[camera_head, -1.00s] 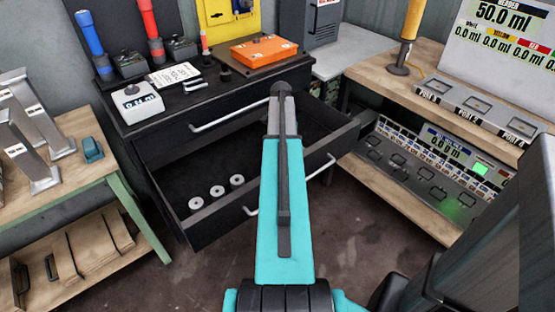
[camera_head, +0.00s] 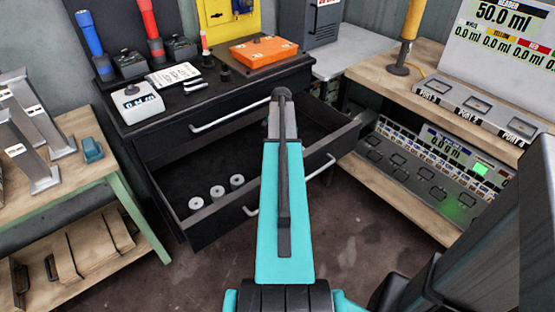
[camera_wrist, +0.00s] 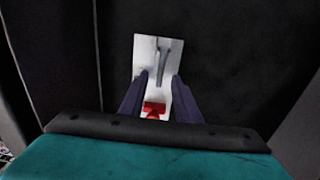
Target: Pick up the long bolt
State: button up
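A slim grey piece that looks like the long bolt (camera_wrist: 162,62) shows in the wrist view against a white card-like plate (camera_wrist: 142,48). Its wider end points up in the picture. A red marking or part (camera_wrist: 153,108) shows lower on the plate. My gripper (camera_wrist: 160,78) is open, with its two dark fingers on either side of the bolt's lower end and gaps between. I cannot tell how far above the plate they are. In the head view my arm hides the gripper and the bolt.
An open black drawer (camera_head: 172,196) lies around my arm, with several pale rings (camera_head: 217,191) at its left. The cabinet top (camera_head: 205,100) above holds an orange box (camera_head: 263,52) and a white scale (camera_head: 138,101). Wooden benches stand left (camera_head: 85,125) and right (camera_head: 375,78).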

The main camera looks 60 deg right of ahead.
grip_shut()
dwell(0.4)
notch_tip(320, 180, up, 10)
dwell(0.7)
dwell(0.5)
